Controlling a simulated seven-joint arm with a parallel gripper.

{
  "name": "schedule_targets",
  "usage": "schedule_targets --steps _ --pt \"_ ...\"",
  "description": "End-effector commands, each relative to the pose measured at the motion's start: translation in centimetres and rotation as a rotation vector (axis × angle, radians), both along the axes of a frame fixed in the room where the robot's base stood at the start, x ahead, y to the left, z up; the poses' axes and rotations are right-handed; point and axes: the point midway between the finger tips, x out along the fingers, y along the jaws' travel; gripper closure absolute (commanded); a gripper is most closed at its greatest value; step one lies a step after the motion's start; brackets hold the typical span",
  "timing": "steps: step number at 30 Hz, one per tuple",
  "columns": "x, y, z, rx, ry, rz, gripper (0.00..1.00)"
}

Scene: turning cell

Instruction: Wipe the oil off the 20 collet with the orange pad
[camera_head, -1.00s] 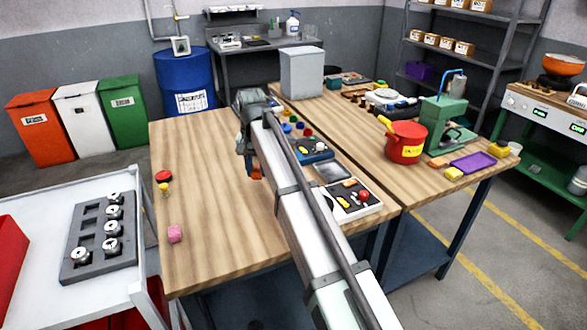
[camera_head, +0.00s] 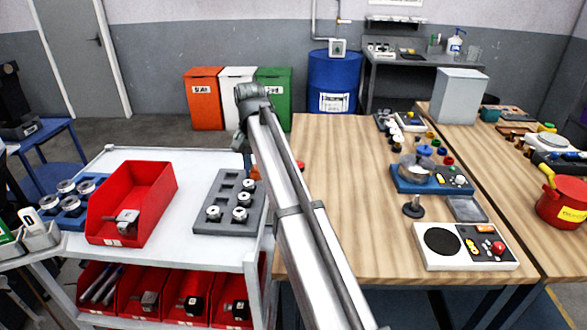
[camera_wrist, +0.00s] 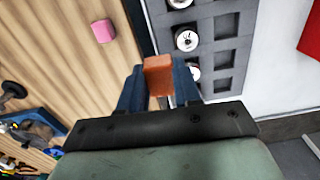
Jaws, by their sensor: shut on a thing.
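My gripper (camera_wrist: 158,88) is shut on the orange pad (camera_wrist: 158,66), which sticks out past the fingertips in the wrist view. In the head view a bit of the orange pad (camera_head: 255,173) shows beside my arm, near the gap between trolley and wooden table. The grey collet rack (camera_head: 202,227) lies on the white trolley with several silver collets in it, such as one collet (camera_head: 214,213) at the front left. In the wrist view a collet (camera_wrist: 187,40) sits just beyond the pad, apart from it. I cannot read which is the 20 collet, nor see oil.
A red bin (camera_head: 118,215) stands left of the rack on the trolley (camera_head: 190,165). A pink block (camera_wrist: 103,31) lies on the wooden table (camera_head: 345,235). A blue fixture (camera_head: 405,183) and a white control box (camera_head: 440,262) stand on its right part.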

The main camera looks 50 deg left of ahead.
Motion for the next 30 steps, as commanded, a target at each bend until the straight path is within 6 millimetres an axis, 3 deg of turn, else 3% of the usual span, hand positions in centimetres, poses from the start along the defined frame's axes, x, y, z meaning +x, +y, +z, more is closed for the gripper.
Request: schedule_targets --steps 3,9,17,30 --pt "-2.4 1.5 0.4 0.0 0.0 0.03 1.0" --pt "-4.2 2.4 0.5 0.0 0.0 0.052 1.0" --pt "-4.4 2.4 -0.7 -0.001 0.0 0.054 1.0" --pt "-4.4 2.4 -4.7 0.0 0.0 0.054 1.0"
